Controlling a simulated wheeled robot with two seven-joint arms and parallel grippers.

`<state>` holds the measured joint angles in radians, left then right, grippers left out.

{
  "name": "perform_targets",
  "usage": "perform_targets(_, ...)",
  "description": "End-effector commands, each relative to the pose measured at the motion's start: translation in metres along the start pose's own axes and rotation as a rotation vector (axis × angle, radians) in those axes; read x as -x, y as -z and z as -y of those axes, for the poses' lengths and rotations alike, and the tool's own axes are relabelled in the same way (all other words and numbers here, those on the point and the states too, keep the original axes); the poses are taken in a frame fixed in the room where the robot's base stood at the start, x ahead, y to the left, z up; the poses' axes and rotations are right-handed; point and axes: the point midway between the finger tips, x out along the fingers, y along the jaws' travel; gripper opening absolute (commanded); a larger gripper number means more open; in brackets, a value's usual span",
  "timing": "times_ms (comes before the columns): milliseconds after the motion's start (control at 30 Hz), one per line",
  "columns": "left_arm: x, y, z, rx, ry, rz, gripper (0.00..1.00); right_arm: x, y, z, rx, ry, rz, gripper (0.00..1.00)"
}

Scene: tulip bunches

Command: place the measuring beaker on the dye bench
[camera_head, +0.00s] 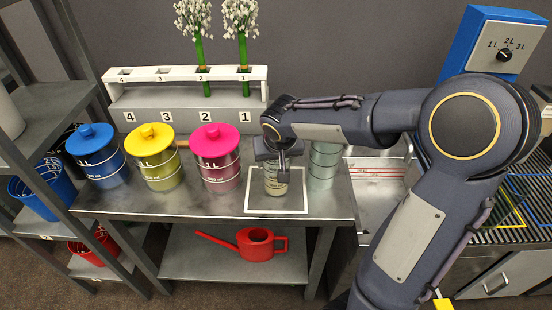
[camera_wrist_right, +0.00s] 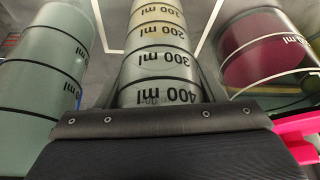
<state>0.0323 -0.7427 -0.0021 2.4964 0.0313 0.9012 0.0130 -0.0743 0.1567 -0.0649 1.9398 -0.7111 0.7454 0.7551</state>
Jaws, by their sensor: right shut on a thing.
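The measuring beaker (camera_head: 276,183) is a clear cylinder with pale yellowish contents, seen low in the white square outline (camera_head: 305,195) on the metal dye bench (camera_head: 335,203). My right gripper (camera_head: 277,160) is shut on its upper part from above. In the right wrist view the beaker (camera_wrist_right: 160,60) sits upright between the fingers, with its 200, 300 and 400 ml marks showing. Whether its base touches the bench I cannot tell. My left gripper is not in view.
Blue (camera_head: 100,160), yellow (camera_head: 157,165) and pink (camera_head: 217,165) lidded jars stand left of the beaker. A clear glass vessel (camera_head: 323,165) stands close on its right. A numbered rack (camera_head: 180,90) with white flowers is behind. A red watering can (camera_head: 256,245) is on the lower shelf.

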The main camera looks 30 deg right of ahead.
Motion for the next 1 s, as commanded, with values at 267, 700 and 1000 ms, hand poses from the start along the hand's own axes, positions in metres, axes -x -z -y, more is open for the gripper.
perform_targets(267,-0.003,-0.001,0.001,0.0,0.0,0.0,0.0,-0.002,-0.001,0.0,0.0,0.0,0.0,0.75)
perform_targets(700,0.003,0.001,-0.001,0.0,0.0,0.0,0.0,0.003,0.002,0.0,0.0,0.0,0.0,0.85)
perform_targets(1000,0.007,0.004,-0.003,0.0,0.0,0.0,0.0,0.059,0.002,0.0,-0.001,0.003,-0.007,0.85)
